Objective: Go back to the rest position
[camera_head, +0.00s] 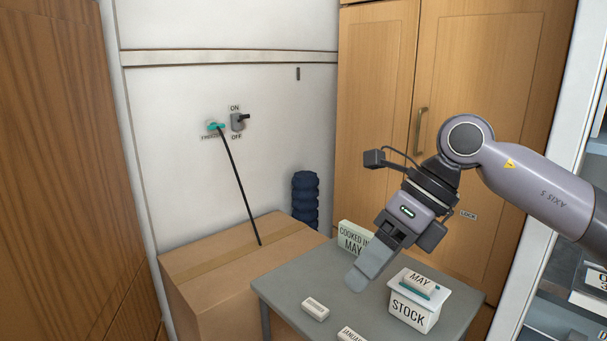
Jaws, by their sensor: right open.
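My right gripper (370,264) comes in from the right and hangs above the grey table, pointing down and to the left. Its jaws are open, and I see nothing held between them. A white tub marked STOCK (410,313) stands on the table to the right of the gripper, with a block marked MAY (420,283) on its top. A sign reading COOKED IN MAY (354,238) stands behind the gripper, partly hidden by it. My left gripper is not in view.
The grey table (285,284) also bears a small white block (315,309) and a JANUARY block (350,335). A cardboard box (215,275) stands left of the table. Wooden cabinets (375,100) stand behind.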

